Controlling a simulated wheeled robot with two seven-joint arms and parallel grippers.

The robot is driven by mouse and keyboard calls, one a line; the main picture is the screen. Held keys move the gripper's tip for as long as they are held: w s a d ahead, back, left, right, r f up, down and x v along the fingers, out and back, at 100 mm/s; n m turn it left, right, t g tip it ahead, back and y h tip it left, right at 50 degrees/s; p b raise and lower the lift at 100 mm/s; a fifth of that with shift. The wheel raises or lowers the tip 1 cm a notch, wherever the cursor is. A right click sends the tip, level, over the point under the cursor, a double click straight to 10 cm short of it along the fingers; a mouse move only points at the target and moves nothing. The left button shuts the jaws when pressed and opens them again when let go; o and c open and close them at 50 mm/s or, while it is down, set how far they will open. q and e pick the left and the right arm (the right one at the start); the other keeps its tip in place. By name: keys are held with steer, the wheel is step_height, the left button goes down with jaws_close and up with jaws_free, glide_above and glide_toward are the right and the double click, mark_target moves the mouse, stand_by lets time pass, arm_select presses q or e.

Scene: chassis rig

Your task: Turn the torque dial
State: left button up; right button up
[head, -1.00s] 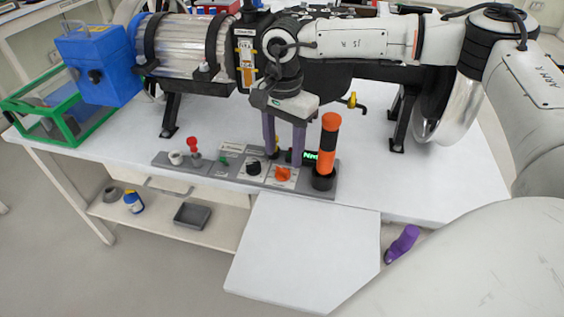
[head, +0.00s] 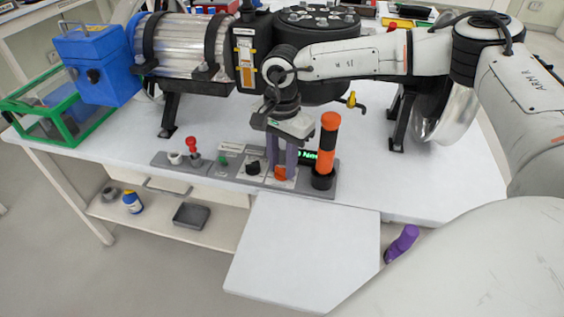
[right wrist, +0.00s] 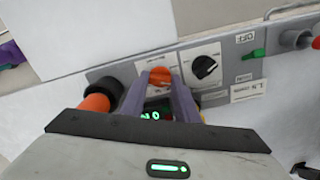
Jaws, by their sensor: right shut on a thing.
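The orange torque dial (head: 281,172) sits on a pale plate on the grey control panel (head: 219,185). My right gripper (head: 282,174) reaches down from above, with its purple fingers shut on the dial, one on each side. In the right wrist view the orange dial (right wrist: 160,76) shows between the fingertips of the right gripper (right wrist: 160,80). A small display with green characters (right wrist: 152,115) is partly hidden between the fingers. My left gripper is not in view.
An orange and black upright handle (head: 327,150) stands just right of the dial. A black knob (head: 253,167) is just left, with a red-topped lever (head: 193,152) farther left. A large metal cylinder assembly (head: 180,45) stands behind the panel.

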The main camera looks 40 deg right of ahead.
steer(key=shift+m, duration=0.3)
steer(key=m, duration=0.3)
steer(key=shift+p, duration=0.4)
steer(key=m, duration=0.9)
steer(key=shift+m+p, duration=0.3)
steer(key=shift+p, duration=0.1)
steer(key=shift+m, duration=2.2)
steer(key=o, duration=1)
steer(key=shift+o, duration=0.2)
